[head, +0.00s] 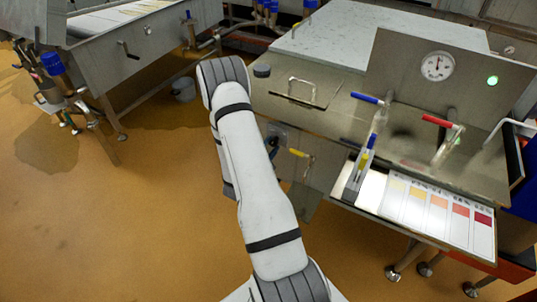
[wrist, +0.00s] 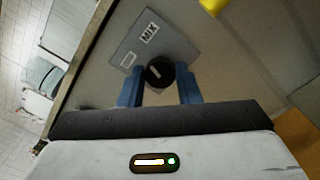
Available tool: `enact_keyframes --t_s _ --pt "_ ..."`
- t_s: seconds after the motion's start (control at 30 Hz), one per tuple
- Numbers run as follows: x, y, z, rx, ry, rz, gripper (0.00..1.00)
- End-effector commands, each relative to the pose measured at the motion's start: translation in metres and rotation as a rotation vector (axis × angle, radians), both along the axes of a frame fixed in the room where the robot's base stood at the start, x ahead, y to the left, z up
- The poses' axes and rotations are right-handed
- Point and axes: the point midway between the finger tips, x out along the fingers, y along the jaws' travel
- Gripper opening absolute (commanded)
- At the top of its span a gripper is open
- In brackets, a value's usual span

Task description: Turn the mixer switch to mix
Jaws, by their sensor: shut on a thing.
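The mixer switch is a round black knob (wrist: 160,72) with a pale mark on its face, on a grey plate (wrist: 170,40) in the wrist view. The plate has a white label reading MIX (wrist: 149,32) and a second white label (wrist: 128,58), too small to read. My gripper (wrist: 158,84) has its two blue fingers on either side of the knob and is shut on it. I cannot tell exactly which label the mark points to. In the head view my arm largely hides the gripper and the switch at the side of the steel machine.
The steel machine (head: 335,105) has a dial gauge (head: 437,66), a green light (head: 493,80), and blue and red handled valves. A colour chart (head: 437,211) lies at its front right. A yellow-handled valve (head: 299,153) is near the switch. Orange floor (head: 130,230) is clear at left.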

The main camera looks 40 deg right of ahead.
Motion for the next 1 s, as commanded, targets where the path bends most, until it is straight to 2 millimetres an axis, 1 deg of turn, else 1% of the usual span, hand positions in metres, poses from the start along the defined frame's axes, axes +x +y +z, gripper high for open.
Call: enact_keyframes --t_s 0.03,0.2,0.4,0.63,1.0 --pt "-0.0031 -0.0032 -0.0048 0.012 -0.032 -0.013 0.08" --pt "-0.0036 -0.0032 -0.0041 0.052 -0.129 -0.012 0.08" --pt "-0.0037 -0.0031 -0.0028 0.082 -0.202 -0.012 0.07" --pt "-0.0041 -0.0029 -0.0019 0.097 -0.235 -0.012 0.08" --pt "-0.0042 -0.0024 -0.0018 0.100 -0.237 -0.012 0.07"
